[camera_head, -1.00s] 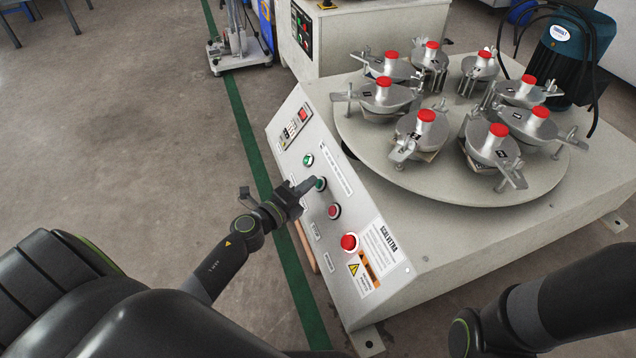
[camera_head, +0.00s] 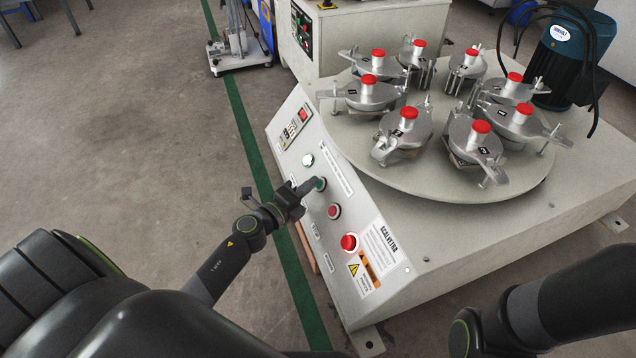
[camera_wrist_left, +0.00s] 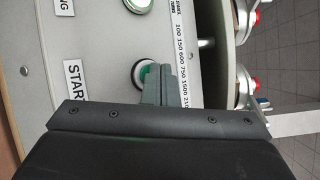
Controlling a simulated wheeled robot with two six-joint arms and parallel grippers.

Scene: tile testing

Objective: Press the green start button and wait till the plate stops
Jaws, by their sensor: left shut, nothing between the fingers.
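The green start button (camera_head: 320,184) is on the sloped control panel (camera_head: 352,262) of the machine. My left gripper (camera_head: 310,186) is shut and empty, with its fingertips at this button. In the left wrist view the green button (camera_wrist_left: 140,75) sits beside the START label, partly covered by the closed fingers (camera_wrist_left: 158,82); they appear to touch it, but how far it is pressed is hidden. The round plate (camera_head: 470,192) carries several metal holders with red-topped weights (camera_head: 409,113). My right gripper is out of view.
Above the start button is a round pale indicator lamp (camera_head: 308,160). Below it are a red button (camera_head: 334,211) and a larger red knob (camera_head: 349,242). A blue motor (camera_head: 566,62) stands behind the plate. Floor left of the machine is open.

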